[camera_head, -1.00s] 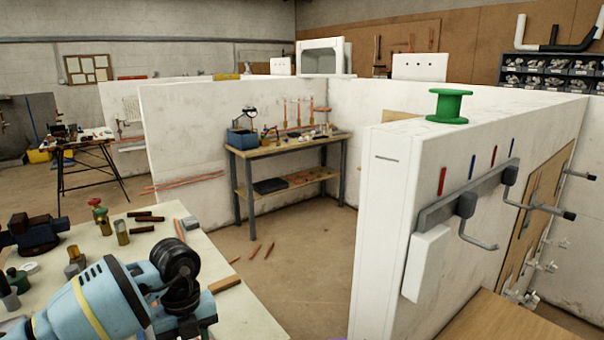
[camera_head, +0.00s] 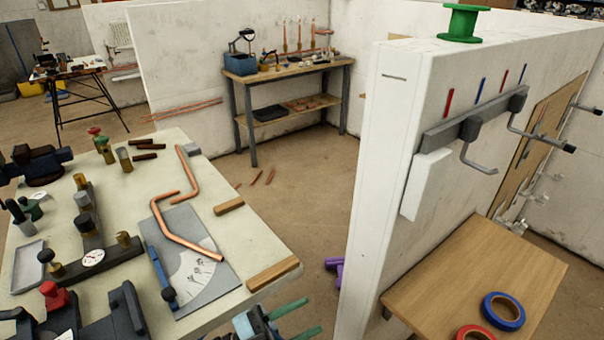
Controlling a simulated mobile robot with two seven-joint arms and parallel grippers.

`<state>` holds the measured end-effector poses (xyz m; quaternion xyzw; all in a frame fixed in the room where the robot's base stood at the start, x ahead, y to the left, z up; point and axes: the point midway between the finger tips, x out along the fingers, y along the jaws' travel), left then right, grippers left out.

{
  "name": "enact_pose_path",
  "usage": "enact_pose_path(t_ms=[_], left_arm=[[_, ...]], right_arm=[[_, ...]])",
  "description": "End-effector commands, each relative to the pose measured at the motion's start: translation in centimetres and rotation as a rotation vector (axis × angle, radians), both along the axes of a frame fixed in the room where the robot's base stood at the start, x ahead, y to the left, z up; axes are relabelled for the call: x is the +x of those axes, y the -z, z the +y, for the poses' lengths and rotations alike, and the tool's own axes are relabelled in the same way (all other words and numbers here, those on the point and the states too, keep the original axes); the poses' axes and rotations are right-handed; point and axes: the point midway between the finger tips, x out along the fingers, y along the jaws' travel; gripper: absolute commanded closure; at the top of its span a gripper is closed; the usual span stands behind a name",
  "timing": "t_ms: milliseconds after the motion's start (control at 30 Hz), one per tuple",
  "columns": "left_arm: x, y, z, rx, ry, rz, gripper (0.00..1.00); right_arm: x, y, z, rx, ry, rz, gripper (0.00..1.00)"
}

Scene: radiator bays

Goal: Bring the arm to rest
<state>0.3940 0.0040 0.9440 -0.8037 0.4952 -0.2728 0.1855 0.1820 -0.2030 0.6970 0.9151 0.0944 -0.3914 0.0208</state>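My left gripper (camera_head: 309,315) shows at the bottom edge, low beside the front corner of the cream worktable (camera_head: 235,280). Its two green fingers are spread apart with nothing between them. Its light blue body is cut off by the frame edge. A bent copper pipe (camera_head: 175,233) lies on the worktable, partly over a grey plate (camera_head: 215,262) with printed markings. The gripper is apart from the pipe. My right gripper does not show.
Bench tools and fittings crowd the worktable's left side. A white partition (camera_head: 375,200) stands to the right, with hooks (camera_head: 480,155) jutting out. A wooden shelf (camera_head: 490,270) holds blue tape (camera_head: 503,310) and red tape (camera_head: 474,332). A purple object (camera_head: 334,272) sits by the partition. Floor beyond is mostly open.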

Motion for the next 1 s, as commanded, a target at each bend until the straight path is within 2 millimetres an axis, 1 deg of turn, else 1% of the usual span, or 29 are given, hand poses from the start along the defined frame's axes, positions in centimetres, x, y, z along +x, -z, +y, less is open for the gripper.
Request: enact_pose_path(t_ms=[33, 67, 167, 267, 333, 367, 400, 467, 500, 567, 600, 700, 800, 900, 1000], left_arm=[[-0.1, 0.9, 1.1, -0.041, -0.091, 0.067, 0.62], [0.0, 1.4, 1.8, -0.061, -0.146, 0.105, 0.62], [-0.1, 3.8, 4.5, -0.102, -0.328, 0.244, 0.62], [-1.1, 7.1, 7.6, -0.111, -0.501, 0.398, 0.62], [-2.5, 9.8, 9.8, -0.101, -0.613, 0.517, 0.62], [-3.2, 11.0, 10.8, -0.093, -0.658, 0.569, 0.62], [-4.4, 12.7, 12.0, -0.079, -0.717, 0.642, 0.62], [-6.6, 15.1, 13.8, -0.052, -0.796, 0.752, 0.62], [-8.3, 16.7, 14.9, -0.028, -0.844, 0.828, 0.62], [-10.9, 18.8, 16.3, 0.006, -0.902, 0.933, 0.62], [-12.6, 20.0, 17.1, 0.029, -0.933, 0.998, 0.62], [-16.3, 22.1, 18.6, 0.079, -0.986, 1.13, 0.62], [-19.0, 23.3, 19.5, 0.115, -1.013, 1.218, 0.62], [-20.4, 23.9, 19.8, 0.132, -1.024, 1.262, 0.62], [-20.7, 24.0, 19.9, 0.138, -1.027, 1.273, 0.62]], right_arm=[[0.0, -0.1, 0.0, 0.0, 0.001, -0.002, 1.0], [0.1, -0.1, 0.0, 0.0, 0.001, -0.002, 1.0], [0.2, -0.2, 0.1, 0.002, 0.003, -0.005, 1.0], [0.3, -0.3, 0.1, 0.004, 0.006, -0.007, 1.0], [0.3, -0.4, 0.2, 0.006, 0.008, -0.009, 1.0], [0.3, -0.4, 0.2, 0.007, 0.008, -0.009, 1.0], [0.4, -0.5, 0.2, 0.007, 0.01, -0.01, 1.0], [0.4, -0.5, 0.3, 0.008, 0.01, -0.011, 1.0], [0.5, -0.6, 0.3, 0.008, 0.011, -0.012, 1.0], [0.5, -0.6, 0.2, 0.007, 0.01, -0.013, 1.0], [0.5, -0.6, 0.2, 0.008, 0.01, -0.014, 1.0], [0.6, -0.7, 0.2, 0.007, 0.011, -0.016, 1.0], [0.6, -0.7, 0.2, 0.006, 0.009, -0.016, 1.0], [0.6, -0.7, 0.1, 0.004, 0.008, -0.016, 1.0], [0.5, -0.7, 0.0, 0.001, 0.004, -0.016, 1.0]])
